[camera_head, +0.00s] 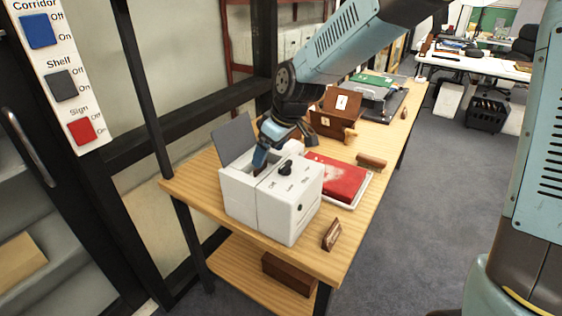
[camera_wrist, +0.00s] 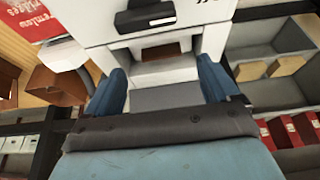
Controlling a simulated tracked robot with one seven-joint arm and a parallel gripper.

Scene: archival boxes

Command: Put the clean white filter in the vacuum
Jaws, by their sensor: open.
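The vacuum (camera_head: 285,205) is a white box with a black knob, standing at the near end of the wooden table. Its grey lid (camera_head: 235,138) is raised on the left. My gripper (camera_head: 262,160) points down at the opening beside the lid. In the wrist view my gripper (camera_wrist: 162,85) is open, its two blue fingers apart with nothing visible between their tips. The vacuum (camera_wrist: 100,28) fills the top there, with its opening and a brownish inside just beyond the fingers. I cannot make out a separate white filter; the inside of the vacuum is mostly hidden.
On the wooden table (camera_head: 190,192), a red flat item (camera_head: 338,178) lies right of the vacuum. A small wooden sign (camera_head: 332,235) stands at the front edge. A brown box (camera_head: 335,112) stands farther back. A switch panel (camera_head: 62,75) is at left.

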